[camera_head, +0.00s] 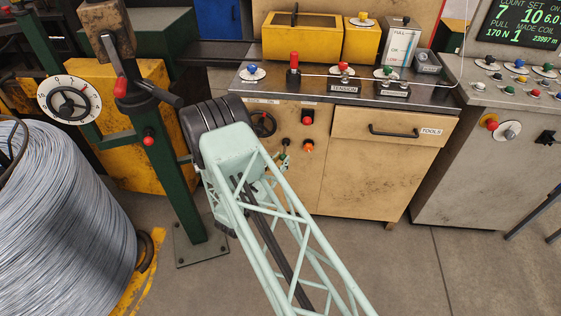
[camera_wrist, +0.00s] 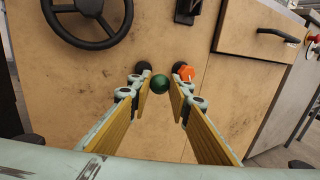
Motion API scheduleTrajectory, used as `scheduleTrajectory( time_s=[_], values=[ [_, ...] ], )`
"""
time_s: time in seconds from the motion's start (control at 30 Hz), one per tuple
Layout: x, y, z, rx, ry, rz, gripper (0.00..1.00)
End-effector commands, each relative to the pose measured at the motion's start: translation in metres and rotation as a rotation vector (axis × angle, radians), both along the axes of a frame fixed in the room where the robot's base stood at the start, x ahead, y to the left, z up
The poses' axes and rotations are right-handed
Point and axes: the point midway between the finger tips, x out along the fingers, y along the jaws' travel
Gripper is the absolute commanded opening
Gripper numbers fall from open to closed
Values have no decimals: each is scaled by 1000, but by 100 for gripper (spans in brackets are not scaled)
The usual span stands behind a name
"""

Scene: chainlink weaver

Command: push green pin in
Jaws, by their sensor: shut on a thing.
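The green pin (camera_wrist: 160,84) has a round dark green head and sits on the beige cabinet front. In the wrist view its head lies between the tips of my gripper (camera_wrist: 160,86), whose yellow-lined fingers are closed on it. How far the pin stands out of the panel is hidden behind its head. In the head view my gripper (camera_head: 284,156) reaches the cabinet front, mostly hidden behind my arm.
An orange knob (camera_wrist: 186,72) is close on the right of my fingertips. A black handwheel (camera_wrist: 88,12) is up and left. A red knob (camera_head: 307,118), the tools drawer (camera_head: 391,132) and a green post (camera_head: 175,190) are nearby. The floor before the cabinet is clear.

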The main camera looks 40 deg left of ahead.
Motion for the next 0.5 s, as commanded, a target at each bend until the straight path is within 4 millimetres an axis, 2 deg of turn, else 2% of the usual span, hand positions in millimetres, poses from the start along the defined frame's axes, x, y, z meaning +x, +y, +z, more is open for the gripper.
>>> scheduleTrajectory(
  time_s=[0.23,0.5],
  values=[
    [7,4,-1,0,0,-1,0],
    [37,22,-2,1,0,-1,0]
  ],
)
